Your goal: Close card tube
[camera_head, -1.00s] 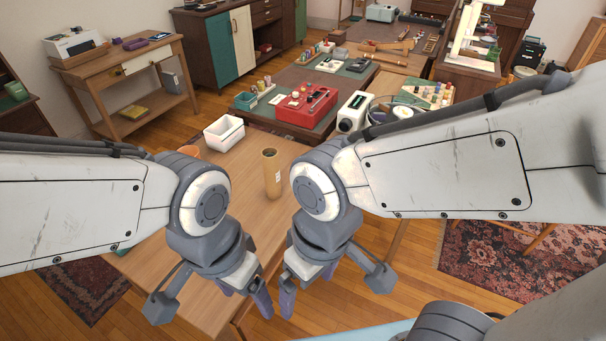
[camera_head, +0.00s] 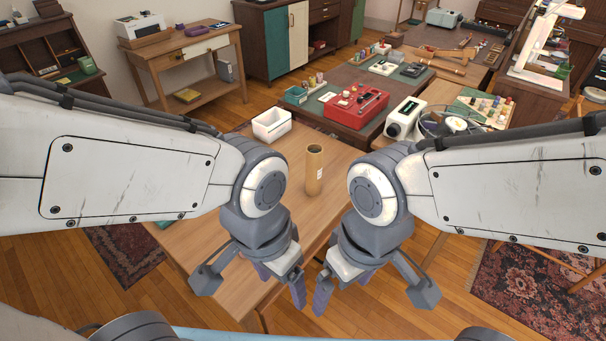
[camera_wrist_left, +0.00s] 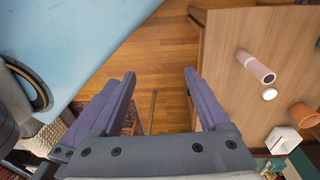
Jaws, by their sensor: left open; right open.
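A brown card tube (camera_head: 314,170) stands upright on the wooden table, beyond my two grippers.
A red case (camera_head: 356,103) sits on a dark table behind.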

